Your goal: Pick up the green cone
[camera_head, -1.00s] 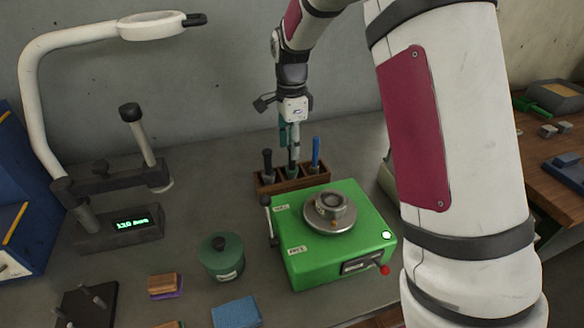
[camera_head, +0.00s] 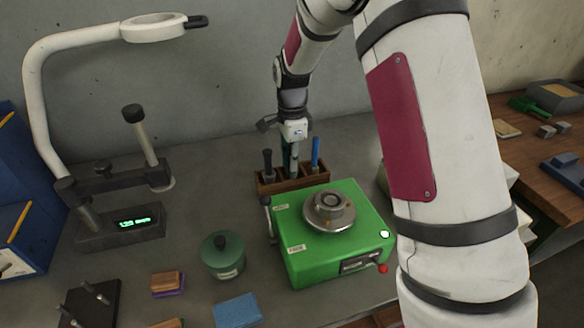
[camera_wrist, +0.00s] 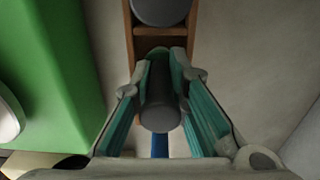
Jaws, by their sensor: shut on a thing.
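My gripper (camera_head: 291,165) points down over the middle of the wooden rack (camera_head: 266,187). In the wrist view its teal fingers (camera_wrist: 160,95) are shut on the green cone (camera_wrist: 160,108), which shows as a dark grey cylindrical end with green beyond it. The fingers lie on both sides of it. In the head view the fingers hide most of this piece, and I cannot tell whether its lower end touches the rack.
A dark-handled piece (camera_head: 267,160) and a blue piece (camera_head: 315,153) stand in the rack on either side. A green machine (camera_head: 300,262) stands in front, with a lidded green pot (camera_head: 222,256) to its left. A white lamp arm (camera_head: 38,110) rises at the left.

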